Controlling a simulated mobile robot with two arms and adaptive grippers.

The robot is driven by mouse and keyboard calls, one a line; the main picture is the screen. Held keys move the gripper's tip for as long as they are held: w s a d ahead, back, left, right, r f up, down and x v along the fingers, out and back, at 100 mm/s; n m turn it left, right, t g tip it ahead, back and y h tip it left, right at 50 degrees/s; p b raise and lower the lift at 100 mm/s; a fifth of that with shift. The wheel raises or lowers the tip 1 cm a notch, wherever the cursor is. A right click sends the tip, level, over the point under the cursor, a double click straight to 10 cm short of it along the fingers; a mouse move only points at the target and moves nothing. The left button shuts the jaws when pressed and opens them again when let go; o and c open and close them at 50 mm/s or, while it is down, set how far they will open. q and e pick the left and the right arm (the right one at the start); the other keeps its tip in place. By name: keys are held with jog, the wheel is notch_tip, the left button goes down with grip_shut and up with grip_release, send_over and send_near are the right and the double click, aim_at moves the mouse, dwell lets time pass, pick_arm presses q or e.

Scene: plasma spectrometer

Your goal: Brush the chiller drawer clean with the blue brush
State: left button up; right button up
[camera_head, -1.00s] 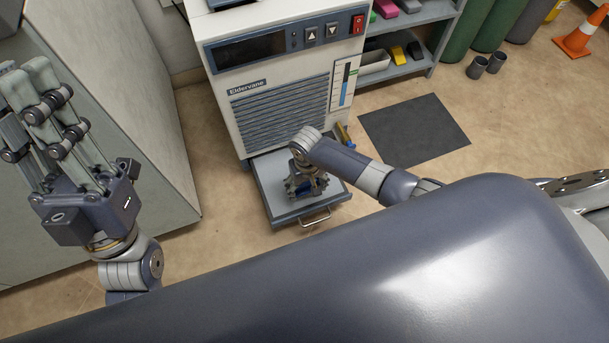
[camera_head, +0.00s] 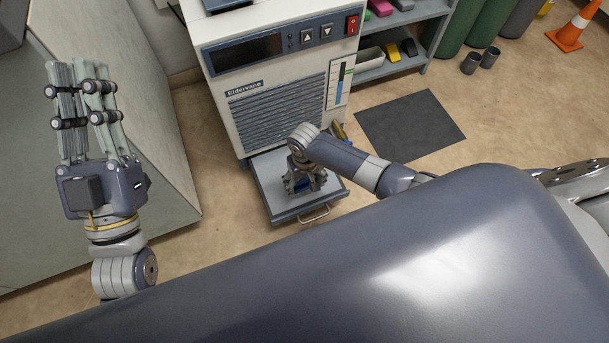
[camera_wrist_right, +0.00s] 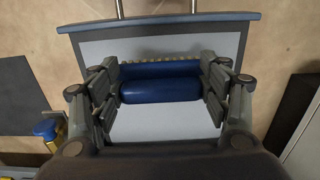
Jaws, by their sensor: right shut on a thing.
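The chiller drawer (camera_head: 268,182) is pulled out at the foot of the white chiller (camera_head: 283,95), with its handle facing me. In the right wrist view the drawer's pale floor (camera_wrist_right: 165,124) and blue-grey front edge (camera_wrist_right: 158,22) show. My right gripper (camera_wrist_right: 172,88) is shut on the blue brush (camera_wrist_right: 160,91), its fingers at both ends of the blue body. A row of yellowish bristles shows along its far side. The gripper is over the drawer; bristle contact with the floor cannot be told. My left gripper (camera_head: 84,68) is raised at the left, open and empty, fingers up.
A yellow and blue object (camera_head: 339,132) stands beside the chiller's right side. A dark mat (camera_head: 410,125) lies on the floor to the right. A shelf (camera_head: 410,65) holds coloured items behind it. A grey cabinet (camera_head: 125,110) stands at the left.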

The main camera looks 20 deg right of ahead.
aim_at(305, 185)
jog(key=shift+r+p, duration=0.9)
jog(key=shift+p, duration=0.05)
jog(key=shift+r+p, duration=0.4)
jog(key=shift+p, duration=0.1)
pick_arm(q)
jog(key=w+a+f+g+y, duration=0.1)
jog(key=f+g, duration=0.4)
jog(key=f, duration=0.3)
jog(key=w+a+f+g+y, duration=0.1)
jog(key=w+f+g+y, duration=0.1)
jog(key=f+g, duration=0.3)
jog(key=shift+a+f+y+p, duration=0.3)
jog(key=shift+f+p, duration=0.15)
jog(key=shift+f, duration=1.65)
pick_arm(e)
jog(key=shift+r, duration=0.3)
pick_arm(q)
jog(key=shift+w, duration=0.1)
